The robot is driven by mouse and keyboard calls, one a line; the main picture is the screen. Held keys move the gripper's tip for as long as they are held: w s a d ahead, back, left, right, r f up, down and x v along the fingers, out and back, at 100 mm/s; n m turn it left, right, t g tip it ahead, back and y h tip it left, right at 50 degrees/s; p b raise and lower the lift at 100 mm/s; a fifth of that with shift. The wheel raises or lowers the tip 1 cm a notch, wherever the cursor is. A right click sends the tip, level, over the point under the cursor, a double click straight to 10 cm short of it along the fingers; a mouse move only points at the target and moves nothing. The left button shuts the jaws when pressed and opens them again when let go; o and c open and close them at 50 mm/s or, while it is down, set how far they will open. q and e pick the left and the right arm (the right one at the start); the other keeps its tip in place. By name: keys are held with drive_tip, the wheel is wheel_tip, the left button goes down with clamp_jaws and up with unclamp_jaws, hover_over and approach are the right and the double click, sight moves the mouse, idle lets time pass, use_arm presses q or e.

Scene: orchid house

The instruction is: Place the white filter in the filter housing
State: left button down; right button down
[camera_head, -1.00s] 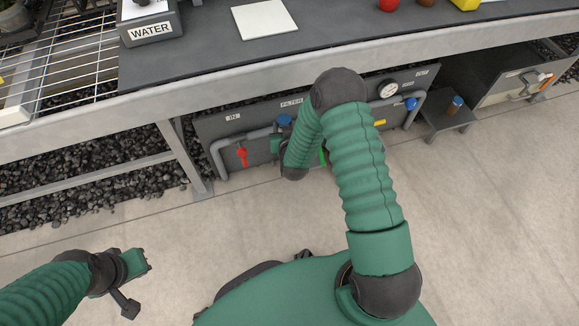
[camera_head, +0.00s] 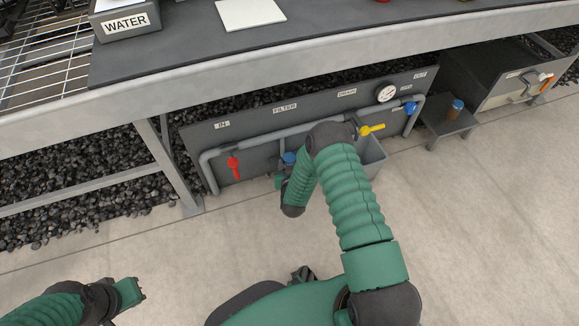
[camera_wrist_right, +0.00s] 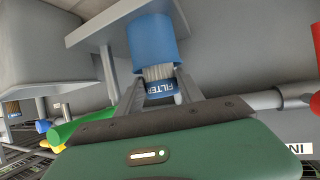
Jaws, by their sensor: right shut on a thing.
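In the right wrist view the white ribbed filter (camera_wrist_right: 158,72) has a blue end marked FILTER between my right gripper's fingers (camera_wrist_right: 160,94). The gripper is shut on it. The white part lines up with the mouth of a wider blue cup, the filter housing (camera_wrist_right: 152,42). Its far end is hidden there, and I cannot tell how deep it sits. In the head view a blue piece (camera_head: 289,158) shows by my right gripper (camera_head: 281,182), below the pipe. My left gripper (camera_head: 138,291) is apart at lower left; its jaw opening is unclear.
The panel carries a grey pipe (camera_head: 208,168), a red valve handle (camera_head: 233,167), a yellow handle (camera_head: 371,129) and a gauge (camera_head: 386,93). A grey bin (camera_head: 373,152) is right of my arm. The bench edge (camera_head: 300,50) overhangs the panel. The floor in front is clear.

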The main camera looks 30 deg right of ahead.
drive_tip(key=c, duration=0.7)
unclamp_jaws()
drive_tip(key=shift+f, duration=0.1)
drive_tip(key=shift+c, duration=0.2)
drive_tip(key=shift+s+r, duration=0.1)
drive_tip(key=shift+r, duration=0.2)
drive_tip(key=p+v, duration=0.8)
drive_tip(key=v, duration=0.4)
drive_tip(key=w+a+r+n+g+y, duration=0.1)
drive_tip(key=a+r+n+g+y, duration=0.2)
drive_tip(key=r, duration=0.4)
drive_tip(key=w+a+r+n+y, duration=0.1)
drive_tip(key=w+a+r+y, duration=0.15)
drive_tip(key=a+r, duration=0.4)
drive_tip(key=s+a+r+n+g, duration=0.1)
drive_tip(key=s+r+g, duration=0.1)
drive_tip(key=s+r, duration=0.3)
drive_tip(key=s+a+r+n+g+y, duration=0.1)
drive_tip(key=s+r+g, duration=0.2)
drive_tip(key=s, duration=0.9)
drive_tip(key=v, duration=0.3)
